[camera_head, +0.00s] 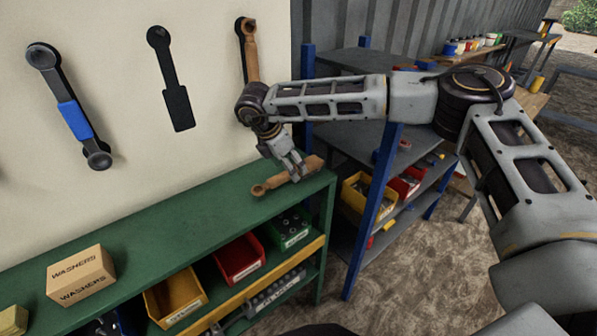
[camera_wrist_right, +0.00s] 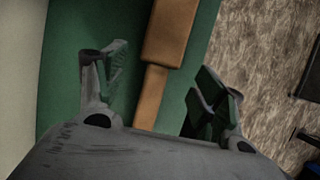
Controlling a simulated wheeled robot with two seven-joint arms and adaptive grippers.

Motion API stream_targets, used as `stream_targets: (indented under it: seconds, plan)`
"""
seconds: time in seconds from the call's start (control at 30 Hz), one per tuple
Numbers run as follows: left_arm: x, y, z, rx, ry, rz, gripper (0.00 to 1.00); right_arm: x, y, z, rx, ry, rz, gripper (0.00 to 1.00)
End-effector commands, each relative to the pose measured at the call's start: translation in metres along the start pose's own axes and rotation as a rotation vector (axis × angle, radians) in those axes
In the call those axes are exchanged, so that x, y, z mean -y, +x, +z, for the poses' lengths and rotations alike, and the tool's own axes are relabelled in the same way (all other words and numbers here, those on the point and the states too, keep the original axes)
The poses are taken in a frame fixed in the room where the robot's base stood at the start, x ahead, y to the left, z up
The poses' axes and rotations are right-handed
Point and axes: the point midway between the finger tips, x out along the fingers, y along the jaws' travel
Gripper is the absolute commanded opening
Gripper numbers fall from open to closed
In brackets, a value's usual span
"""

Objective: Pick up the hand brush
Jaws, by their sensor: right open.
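The hand brush (camera_head: 273,183), brown and wooden-looking, lies on the right end of the green shelf top (camera_head: 150,228). In the right wrist view the brush (camera_wrist_right: 172,32) runs lengthwise between the fingers, with a wide block at the top and a narrower part below. My right gripper (camera_head: 291,170) is at the brush, hiding part of it in the head view. Its fingers (camera_wrist_right: 160,85) are spread on either side of the narrower part, with gaps visible. My left gripper is not in view.
A blue-handled tool (camera_head: 72,115), a black tool silhouette (camera_head: 172,80) and a brown-handled tool (camera_head: 250,50) are on the wall. A washers box (camera_head: 80,275) stands on the shelf's left part. Coloured bins (camera_head: 240,258) sit below. A blue-posted rack (camera_head: 372,205) stands to the right.

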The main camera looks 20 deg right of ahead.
Motion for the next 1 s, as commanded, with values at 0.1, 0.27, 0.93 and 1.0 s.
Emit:
stream_targets:
  seconds: [0.1,0.27,0.93,1.0]
  plan:
    - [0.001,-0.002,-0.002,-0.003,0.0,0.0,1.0,-0.002,0.014,0.001,0.0,0.0,-0.002,0.7]
    - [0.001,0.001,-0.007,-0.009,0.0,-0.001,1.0,-0.001,0.03,0.001,0.0,0.0,-0.002,0.7]
    - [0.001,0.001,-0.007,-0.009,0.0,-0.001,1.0,-0.002,0.034,0.001,-0.001,0.001,0.0,0.57]
    - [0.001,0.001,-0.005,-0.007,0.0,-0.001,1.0,-0.002,0.034,0.001,-0.001,0.001,0.0,0.48]
